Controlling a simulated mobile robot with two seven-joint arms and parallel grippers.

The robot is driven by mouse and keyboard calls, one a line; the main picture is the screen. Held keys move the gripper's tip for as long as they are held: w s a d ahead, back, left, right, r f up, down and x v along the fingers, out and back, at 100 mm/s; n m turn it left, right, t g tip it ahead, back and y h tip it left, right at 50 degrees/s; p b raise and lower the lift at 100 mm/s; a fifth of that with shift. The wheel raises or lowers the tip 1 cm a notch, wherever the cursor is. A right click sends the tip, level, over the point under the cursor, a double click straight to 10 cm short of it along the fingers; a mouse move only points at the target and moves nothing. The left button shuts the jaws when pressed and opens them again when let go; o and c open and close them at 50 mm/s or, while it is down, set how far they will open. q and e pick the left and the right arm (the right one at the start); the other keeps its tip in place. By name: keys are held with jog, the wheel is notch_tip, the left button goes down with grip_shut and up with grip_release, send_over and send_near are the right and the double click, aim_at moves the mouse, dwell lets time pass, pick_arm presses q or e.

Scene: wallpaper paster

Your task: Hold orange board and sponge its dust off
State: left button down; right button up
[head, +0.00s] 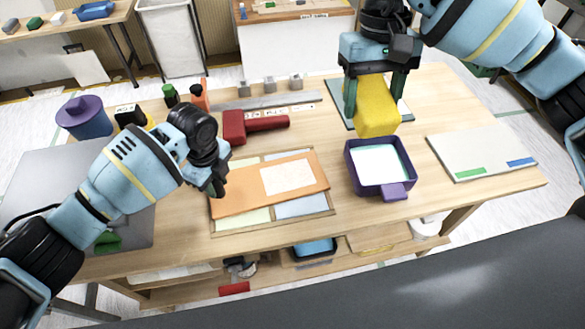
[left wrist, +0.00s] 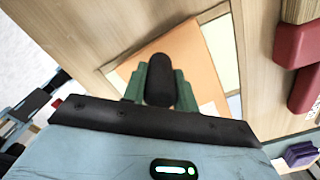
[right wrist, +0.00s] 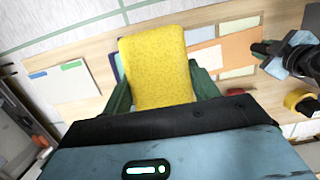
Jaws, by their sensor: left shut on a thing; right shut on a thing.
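The orange board (head: 240,197) lies on a wooden frame with pale panels (head: 320,224) near the table's front. A whitish speckled patch (head: 288,177) covers part of its right half. The sponge also fills the middle of the right wrist view (right wrist: 158,68).
A purple tray (head: 396,192) with white contents stands right of the board. A red tool (head: 235,127) lies behind the board. A white board (head: 480,150) lies far right. Bottles (head: 199,97) and a purple pot (head: 84,118) stand back left.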

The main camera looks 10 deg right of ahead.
jog(key=shift+o, duration=1)
jog(key=c, duration=0.3)
jog(key=shift+f, duration=0.1)
jog(key=w+a+f+g, duration=0.1)
jog(key=w+a+f, duration=0.1)
jog(key=a+f, duration=0.4)
jog(key=w+a+f, duration=0.3)
jog(key=a+f, duration=0.3)
jog(key=w+a+f+m+g, duration=0.1)
jog(key=w+a+f, duration=0.1)
jog(key=a+f, duration=0.3)
jog(key=shift+w+a+f+g, duration=0.3)
jog(key=shift+w+a+f, duration=0.1)
jog(key=shift+a, duration=0.45)
jog(key=shift+f, duration=3.25)
